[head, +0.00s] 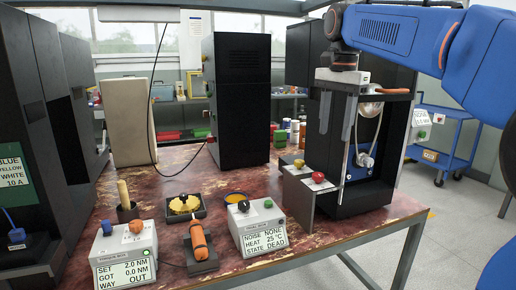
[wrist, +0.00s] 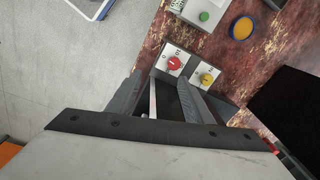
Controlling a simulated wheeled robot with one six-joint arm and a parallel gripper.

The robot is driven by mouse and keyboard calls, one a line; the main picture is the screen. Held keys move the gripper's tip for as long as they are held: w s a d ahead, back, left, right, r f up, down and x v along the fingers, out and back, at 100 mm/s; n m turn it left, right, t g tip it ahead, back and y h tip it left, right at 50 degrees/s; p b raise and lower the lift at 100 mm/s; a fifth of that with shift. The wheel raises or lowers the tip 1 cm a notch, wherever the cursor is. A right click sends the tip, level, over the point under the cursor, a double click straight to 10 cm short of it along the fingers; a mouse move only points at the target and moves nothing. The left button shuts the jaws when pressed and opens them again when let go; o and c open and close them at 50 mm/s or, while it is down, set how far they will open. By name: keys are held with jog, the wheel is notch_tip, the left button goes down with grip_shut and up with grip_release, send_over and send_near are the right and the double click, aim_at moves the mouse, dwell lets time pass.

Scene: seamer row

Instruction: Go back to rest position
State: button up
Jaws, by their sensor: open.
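My gripper (head: 336,128) hangs from my blue arm at the upper right of the head view, fingers down and apart, with nothing held. It is in front of the black seamer machine (head: 383,133), above and right of its two grey knob boxes. One box has a red knob (head: 318,177), the other a yellow knob (head: 299,164). In the wrist view my two fingers (wrist: 160,84) point toward the boxes; the red knob (wrist: 174,63) and the yellow knob (wrist: 207,79) show beyond them. I cannot tell the exact gap to the machine.
On the red-brown table (head: 180,158) stand a torque box (head: 124,254), an orange-handled tool (head: 199,243), a noise box (head: 258,228) and a yellow round dish (head: 236,197). Tall black cabinets (head: 240,100) rise behind. A blue cart (head: 441,139) stands on open floor at right.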

jog(key=s+d+f+n+t, duration=0.2)
jog(key=s+f+n, duration=0.3)
jog(key=s+f, duration=0.9)
jog(key=s+d+f+n+t, duration=0.2)
jog(key=s+f+n, duration=0.3)
jog(key=s+f, duration=0.9)
notch_tip(320, 180, down, 4)
jog(key=shift+d+r+n, duration=0.2)
jog(key=shift+d+n, duration=0.2)
jog(key=shift+d, duration=0.1)
